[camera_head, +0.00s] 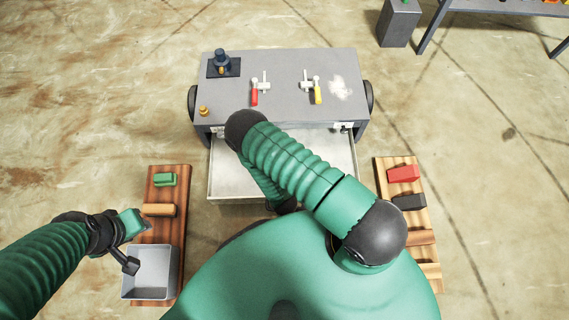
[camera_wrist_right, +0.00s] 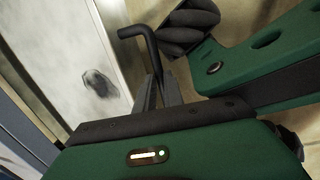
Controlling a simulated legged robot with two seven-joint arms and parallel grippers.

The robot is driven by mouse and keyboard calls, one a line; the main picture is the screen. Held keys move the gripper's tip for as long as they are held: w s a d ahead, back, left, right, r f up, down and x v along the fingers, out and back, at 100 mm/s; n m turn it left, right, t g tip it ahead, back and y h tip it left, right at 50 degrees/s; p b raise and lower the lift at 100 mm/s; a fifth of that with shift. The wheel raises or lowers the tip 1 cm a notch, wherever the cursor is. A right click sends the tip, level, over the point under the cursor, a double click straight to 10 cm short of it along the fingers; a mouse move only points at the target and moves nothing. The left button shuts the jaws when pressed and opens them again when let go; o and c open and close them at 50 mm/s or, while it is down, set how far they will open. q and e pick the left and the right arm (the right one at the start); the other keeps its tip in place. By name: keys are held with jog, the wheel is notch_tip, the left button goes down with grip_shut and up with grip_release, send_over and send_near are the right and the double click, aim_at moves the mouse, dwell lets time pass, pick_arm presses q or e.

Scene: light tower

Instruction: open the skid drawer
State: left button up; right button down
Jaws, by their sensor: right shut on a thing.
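The grey skid (camera_head: 280,85) stands ahead of me in the head view. Its drawer (camera_head: 228,182) is pulled out toward me, with a pale, empty-looking interior where it shows. My right arm crosses over the drawer and hides its middle and most of its front edge. In the right wrist view my right gripper (camera_wrist_right: 158,92) is shut on a bent black handle (camera_wrist_right: 140,36), beside the pale drawer panel. My left gripper (camera_head: 130,264) is at the lower left of the head view, above the wooden board; its jaw opening is not clear.
On the skid top are a dark valve-like part (camera_head: 222,62), a red-handled tool (camera_head: 255,92) and a yellow-handled tool (camera_head: 317,92). A left board (camera_head: 170,225) holds blocks and a grey bin (camera_head: 150,272). A right board (camera_head: 385,175) holds several blocks.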

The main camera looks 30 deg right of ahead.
jog(key=c, duration=1.5)
grip_release()
jog(key=shift+o, duration=0.2)
notch_tip(320, 180, up, 16)
jog(key=s+a+p, duration=0.1)
jog(key=s+p, duration=0.1)
jog(key=p, duration=0.6)
jog(key=shift+s+a+r, duration=0.25)
jog(key=shift+s+a, duration=0.05)
jog(key=shift+a, duration=0.05)
jog(key=shift+w, duration=0.1)
